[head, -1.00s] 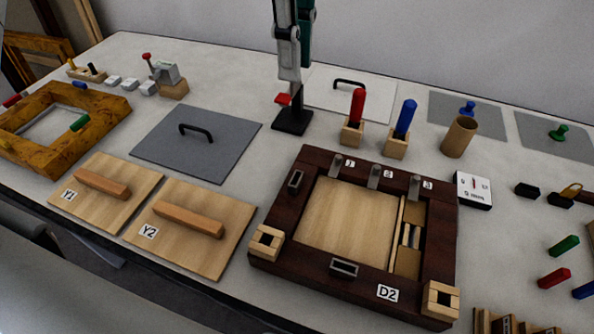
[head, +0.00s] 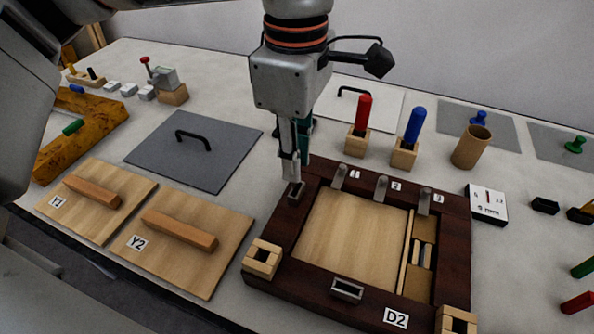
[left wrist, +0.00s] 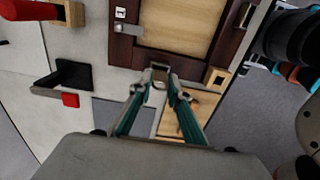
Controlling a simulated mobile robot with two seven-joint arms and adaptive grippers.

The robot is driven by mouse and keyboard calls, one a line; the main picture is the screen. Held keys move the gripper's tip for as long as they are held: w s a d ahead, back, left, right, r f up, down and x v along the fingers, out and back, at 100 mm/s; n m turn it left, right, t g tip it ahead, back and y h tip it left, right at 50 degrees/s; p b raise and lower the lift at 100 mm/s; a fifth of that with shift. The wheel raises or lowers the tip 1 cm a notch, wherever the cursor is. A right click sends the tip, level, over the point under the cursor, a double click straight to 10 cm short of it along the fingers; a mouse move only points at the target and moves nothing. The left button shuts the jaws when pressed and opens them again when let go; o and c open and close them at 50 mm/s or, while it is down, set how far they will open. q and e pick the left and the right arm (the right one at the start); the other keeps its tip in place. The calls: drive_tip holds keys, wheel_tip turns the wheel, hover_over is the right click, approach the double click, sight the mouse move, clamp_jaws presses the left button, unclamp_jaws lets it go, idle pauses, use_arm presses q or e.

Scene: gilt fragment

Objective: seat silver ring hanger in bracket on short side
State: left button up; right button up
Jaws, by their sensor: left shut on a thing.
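The dark red-brown frame D2 (head: 455,245) lies on the table with a pale wood panel inside it. A dark metal bracket (head: 297,191) sits on its left short side; it also shows in the left wrist view (left wrist: 160,68). My left gripper (head: 292,178) points down right at this bracket, its fingertips nearly touching it in the picture. In the left wrist view its fingers (left wrist: 160,92) close on the small silver ring hanger (left wrist: 159,86), which lies at the bracket's edge. Whether the hanger is inside the bracket cannot be told. My right gripper is out of view.
A second bracket (head: 347,290) is on the frame's front side. Three metal clips line its back side. Boards Y1 (head: 92,190) and Y2 (head: 180,228) lie to the left. A stand with a black base (left wrist: 75,76) is behind my gripper. Red (head: 363,112) and blue (head: 414,125) handles stand behind the frame.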

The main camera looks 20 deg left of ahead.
use_arm(q)
wheel_tip(320, 180, down, 3)
drive_tip(key=shift+f, duration=0.55)
drive_tip(key=o, duration=0.9)
drive_tip(key=shift+r, duration=0.1)
